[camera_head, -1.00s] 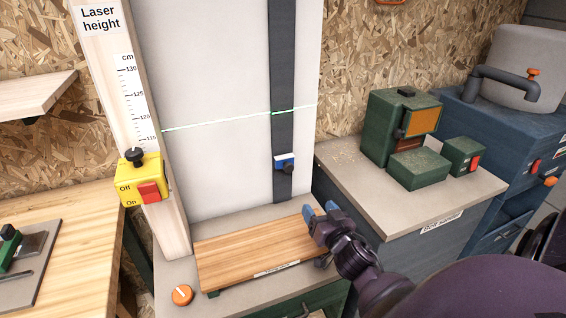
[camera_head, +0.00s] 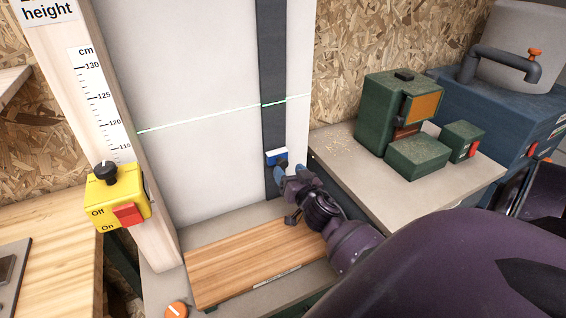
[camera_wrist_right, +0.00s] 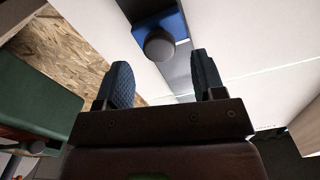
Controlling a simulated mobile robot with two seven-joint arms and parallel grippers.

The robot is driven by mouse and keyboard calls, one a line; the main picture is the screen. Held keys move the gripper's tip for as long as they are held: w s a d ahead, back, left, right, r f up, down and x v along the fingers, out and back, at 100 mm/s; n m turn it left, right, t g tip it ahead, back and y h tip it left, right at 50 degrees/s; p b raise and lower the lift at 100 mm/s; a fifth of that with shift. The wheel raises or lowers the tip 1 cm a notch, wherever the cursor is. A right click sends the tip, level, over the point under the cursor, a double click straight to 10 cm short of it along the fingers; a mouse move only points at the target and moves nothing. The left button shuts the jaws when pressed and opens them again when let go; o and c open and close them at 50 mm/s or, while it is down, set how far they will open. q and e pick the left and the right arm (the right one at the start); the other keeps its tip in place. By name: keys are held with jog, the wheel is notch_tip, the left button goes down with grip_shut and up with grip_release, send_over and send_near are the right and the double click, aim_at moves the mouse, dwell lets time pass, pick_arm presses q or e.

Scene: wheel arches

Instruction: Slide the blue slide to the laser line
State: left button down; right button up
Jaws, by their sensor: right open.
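The blue slide (camera_head: 275,157) sits low on the dark vertical rail (camera_head: 272,60), below the green laser line (camera_head: 215,115) that crosses the white panel. In the right wrist view the blue slide (camera_wrist_right: 157,22) shows with a round dark knob (camera_wrist_right: 158,44) facing me. My right gripper (camera_head: 284,172) is just below and in front of the slide in the head view. Its two blue-padded fingers (camera_wrist_right: 160,80) are open and empty, with the knob beyond their tips. The gripper hides part of the slide's knob in the head view. My left gripper is not in view.
A yellow switch box (camera_head: 117,198) is on the wooden post with the cm scale (camera_head: 100,100) at left. A wooden board (camera_head: 240,262) lies below the panel. A green machine (camera_head: 395,112) stands on the grey-topped cabinet (camera_head: 350,165) at right.

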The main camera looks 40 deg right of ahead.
aim_at(284, 165)
jog(key=shift+x, duration=2.15)
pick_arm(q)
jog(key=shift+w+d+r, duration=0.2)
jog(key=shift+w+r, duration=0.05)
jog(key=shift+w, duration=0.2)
pick_arm(e)
grip_shut()
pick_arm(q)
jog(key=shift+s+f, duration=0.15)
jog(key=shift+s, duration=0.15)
pick_arm(e)
jog(key=shift+r, duration=0.1)
